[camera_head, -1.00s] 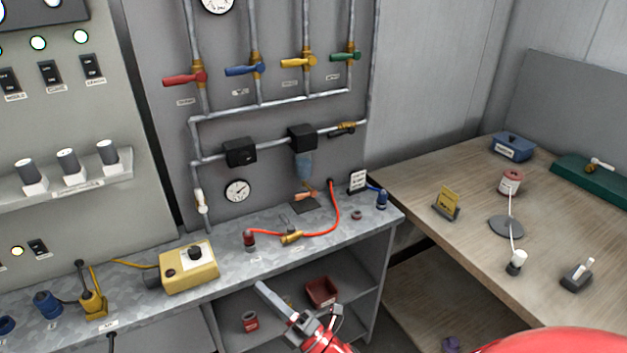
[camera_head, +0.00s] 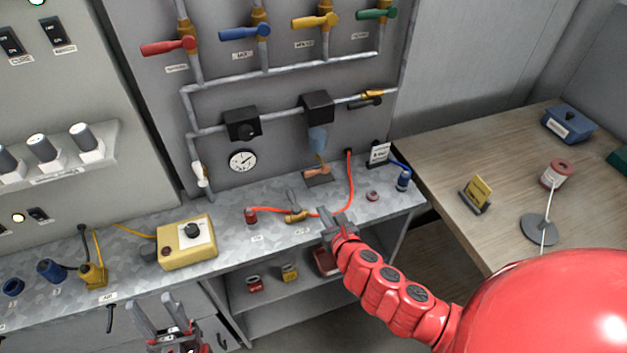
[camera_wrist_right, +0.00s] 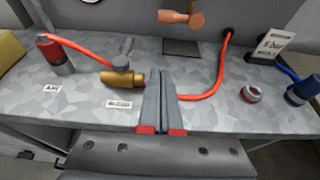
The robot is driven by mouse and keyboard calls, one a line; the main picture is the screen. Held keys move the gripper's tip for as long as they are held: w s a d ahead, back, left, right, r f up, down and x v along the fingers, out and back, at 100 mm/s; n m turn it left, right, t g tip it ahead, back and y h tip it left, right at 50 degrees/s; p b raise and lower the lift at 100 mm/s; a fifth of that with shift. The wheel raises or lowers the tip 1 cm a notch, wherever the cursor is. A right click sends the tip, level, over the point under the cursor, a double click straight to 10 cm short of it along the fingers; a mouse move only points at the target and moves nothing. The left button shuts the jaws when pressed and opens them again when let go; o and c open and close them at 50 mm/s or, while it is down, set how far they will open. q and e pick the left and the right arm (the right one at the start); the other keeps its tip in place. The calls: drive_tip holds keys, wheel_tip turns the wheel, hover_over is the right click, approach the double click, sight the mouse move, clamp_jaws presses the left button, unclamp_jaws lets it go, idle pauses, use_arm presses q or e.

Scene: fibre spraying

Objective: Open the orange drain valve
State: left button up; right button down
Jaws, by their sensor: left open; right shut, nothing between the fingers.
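The orange drain valve, a copper-orange handle (camera_head: 317,171), sits low on the grey panel under the blue filter bowl (camera_head: 318,140). In the right wrist view the orange valve (camera_wrist_right: 181,17) is at the top edge, its upper part cut off. My right gripper (camera_head: 333,222) is at the front of the metal counter, below and in front of the valve and apart from it. In the wrist view its fingers (camera_wrist_right: 160,90) are together and empty, close to the red hose. My left gripper (camera_head: 160,320) is open and empty in front of the counter at the lower left.
A brass valve (camera_head: 296,215) with a grey lever sits on the red hose (camera_head: 350,190), just left of my right gripper. A label stand (camera_head: 379,154) and a blue fitting (camera_head: 403,181) stand to the right. A yellow box (camera_head: 186,243) stands left on the counter.

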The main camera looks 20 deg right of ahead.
sight(313, 202)
drive_tip(key=shift+w+f, duration=0.2)
drive_tip(key=shift+w, duration=0.2)
drive_tip(key=x, duration=0.8)
drive_tip(key=shift+w, duration=0.35)
drive_tip(key=shift+w+r+p, duration=0.25)
drive_tip(key=shift+w+p, duration=0.1)
drive_tip(key=shift+p, duration=0.1)
wheel_tip(313, 202, up, 2)
drive_tip(key=shift+r+p, duration=0.2)
drive_tip(key=shift+p, duration=0.65)
drive_tip(key=shift+s+r, duration=0.15)
drive_tip(key=shift+r, duration=0.25)
